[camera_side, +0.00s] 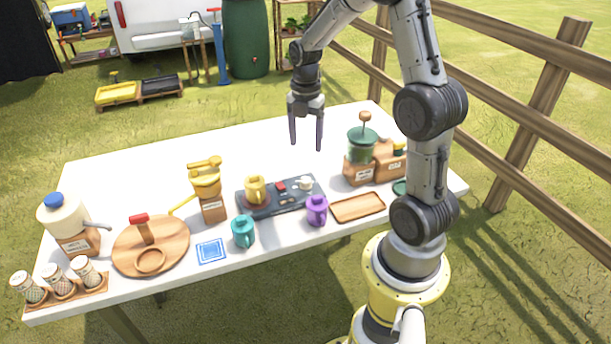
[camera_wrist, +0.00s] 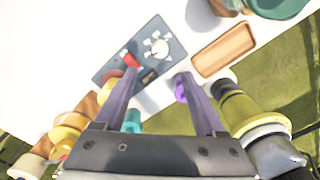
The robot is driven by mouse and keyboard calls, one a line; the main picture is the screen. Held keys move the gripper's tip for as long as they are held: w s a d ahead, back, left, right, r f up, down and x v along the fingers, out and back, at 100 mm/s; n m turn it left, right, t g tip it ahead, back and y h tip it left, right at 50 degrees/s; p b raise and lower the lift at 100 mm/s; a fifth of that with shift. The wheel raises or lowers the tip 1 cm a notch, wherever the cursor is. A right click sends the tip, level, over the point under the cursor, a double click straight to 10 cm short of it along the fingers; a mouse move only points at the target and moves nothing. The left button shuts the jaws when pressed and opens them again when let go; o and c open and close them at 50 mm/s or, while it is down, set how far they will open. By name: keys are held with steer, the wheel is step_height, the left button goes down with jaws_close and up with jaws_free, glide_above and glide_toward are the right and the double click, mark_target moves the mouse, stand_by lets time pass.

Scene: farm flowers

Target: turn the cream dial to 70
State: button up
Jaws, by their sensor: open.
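The cream dial (camera_side: 305,183) sits on the right part of a dark grey panel (camera_side: 290,203). In the wrist view the dial (camera_wrist: 157,46) shows as a cream knob with pale marks around it on the panel (camera_wrist: 112,68). A red switch (camera_side: 281,186) is beside it, and a yellow mug (camera_side: 256,190) stands at the panel's left end. My gripper (camera_side: 306,148) is open and empty, pointing down, well above the table behind the panel. In the wrist view its fingers (camera_wrist: 158,82) are spread apart. I cannot read the dial's setting.
A purple mug (camera_side: 316,209) stands close to the panel's front right, with a wooden tray (camera_side: 358,207) to its right. A teal mug (camera_side: 243,231) is at front left. A green-topped grinder (camera_side: 362,148) stands at right. The table's back area (camera_side: 200,145) is clear.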

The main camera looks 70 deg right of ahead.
mark_target(305, 179)
step_height(305, 179, down, 12)
steer(key=shift+f, duration=0.1)
stand_by(0.5)
jaws_close()
